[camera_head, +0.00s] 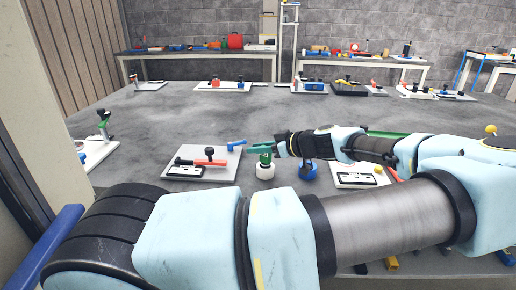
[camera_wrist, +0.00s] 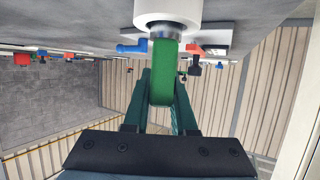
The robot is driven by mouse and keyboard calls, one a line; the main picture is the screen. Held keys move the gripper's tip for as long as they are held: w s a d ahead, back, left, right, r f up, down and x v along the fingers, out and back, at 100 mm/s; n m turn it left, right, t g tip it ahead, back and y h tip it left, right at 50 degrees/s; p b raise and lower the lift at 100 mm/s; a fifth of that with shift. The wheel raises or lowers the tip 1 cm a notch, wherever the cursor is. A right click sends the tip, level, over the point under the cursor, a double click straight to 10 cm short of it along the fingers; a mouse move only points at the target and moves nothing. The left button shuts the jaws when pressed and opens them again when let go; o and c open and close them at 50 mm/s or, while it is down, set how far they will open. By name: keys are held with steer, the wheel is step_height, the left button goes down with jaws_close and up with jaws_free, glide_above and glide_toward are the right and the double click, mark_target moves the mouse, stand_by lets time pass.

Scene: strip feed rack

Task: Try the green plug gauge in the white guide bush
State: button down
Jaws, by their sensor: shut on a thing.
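The green plug gauge (camera_head: 265,157) stands over the white guide bush (camera_head: 265,171) on the grey table. In the wrist view the green gauge (camera_wrist: 163,70) meets a bright metal collar at the mouth of the white bush (camera_wrist: 168,10), and the two look in line. I cannot tell how deep the gauge sits, or whether the metal belongs to gauge or bush. My gripper (camera_head: 272,148) comes in from the right, and its dark green fingers are shut on the gauge; it also shows in the wrist view (camera_wrist: 160,88).
A blue ring-shaped piece (camera_head: 308,171) stands close to the right of the bush, partly under my arm. A grey plate (camera_head: 203,172) with red, black and blue parts lies to the left. Another light plate (camera_head: 352,183) lies right. Table beyond is mostly clear.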

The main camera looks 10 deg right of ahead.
steer(key=shift+f+b, duration=0.4)
steer(key=shift+f, duration=0.15)
steer(key=c, duration=0.6)
jaws_free()
steer(key=shift+c, duration=0.2)
steer(key=b+v, duration=0.3)
steer(key=v, duration=0.8)
steer(key=shift+r, duration=0.1)
